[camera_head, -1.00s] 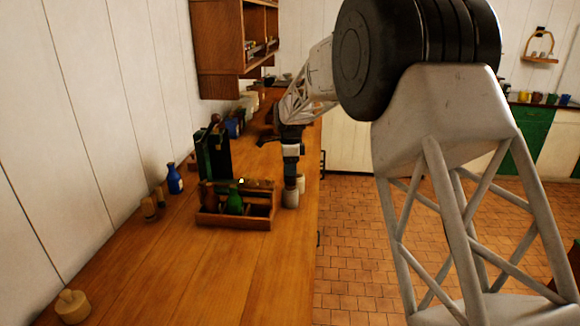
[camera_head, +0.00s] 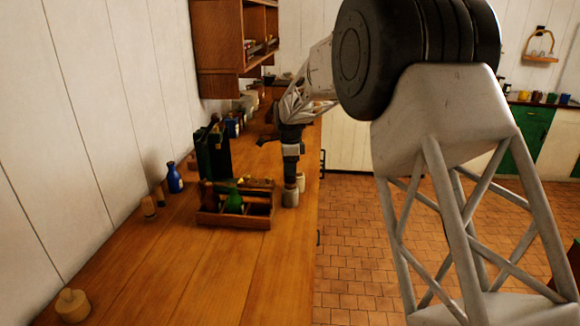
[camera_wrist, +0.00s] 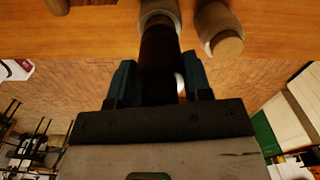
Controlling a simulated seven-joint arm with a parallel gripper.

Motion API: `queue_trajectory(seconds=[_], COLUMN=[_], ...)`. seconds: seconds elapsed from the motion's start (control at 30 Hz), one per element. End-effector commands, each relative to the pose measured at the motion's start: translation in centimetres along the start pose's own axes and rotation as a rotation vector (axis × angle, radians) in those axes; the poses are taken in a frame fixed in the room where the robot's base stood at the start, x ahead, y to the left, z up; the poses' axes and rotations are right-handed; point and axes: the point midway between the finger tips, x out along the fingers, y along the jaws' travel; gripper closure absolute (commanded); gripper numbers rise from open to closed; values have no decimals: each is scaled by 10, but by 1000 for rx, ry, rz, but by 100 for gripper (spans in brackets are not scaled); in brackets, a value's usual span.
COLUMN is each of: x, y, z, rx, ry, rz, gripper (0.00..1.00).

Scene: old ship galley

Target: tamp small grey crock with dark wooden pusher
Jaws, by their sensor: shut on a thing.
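The small grey crock (camera_head: 290,198) stands upright on the wooden counter, just right of the divided wooden tray. My gripper (camera_head: 291,163) is above it, pointing down, shut on the dark wooden pusher. In the wrist view the pusher (camera_wrist: 158,70) lies between the two bluish fingers (camera_wrist: 160,84), and its far end meets the mouth of the crock (camera_wrist: 160,12). How deep the pusher's end sits in the crock is hidden.
A pale crock (camera_head: 301,182) stands close behind the grey one. The wooden tray (camera_head: 232,220) holds bottles, including a green one. A blue bottle (camera_head: 174,178) and a lidded wooden pot (camera_head: 72,305) stand left. The near counter is clear; its right edge is close.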

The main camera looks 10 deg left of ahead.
Motion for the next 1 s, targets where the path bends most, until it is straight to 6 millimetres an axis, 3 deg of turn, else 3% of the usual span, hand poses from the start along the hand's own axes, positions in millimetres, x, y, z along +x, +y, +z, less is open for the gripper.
queue_trajectory(seconds=[1.0], x=[6], y=[0], z=[0], rx=[0], ry=[0], rz=[0], gripper=[83])
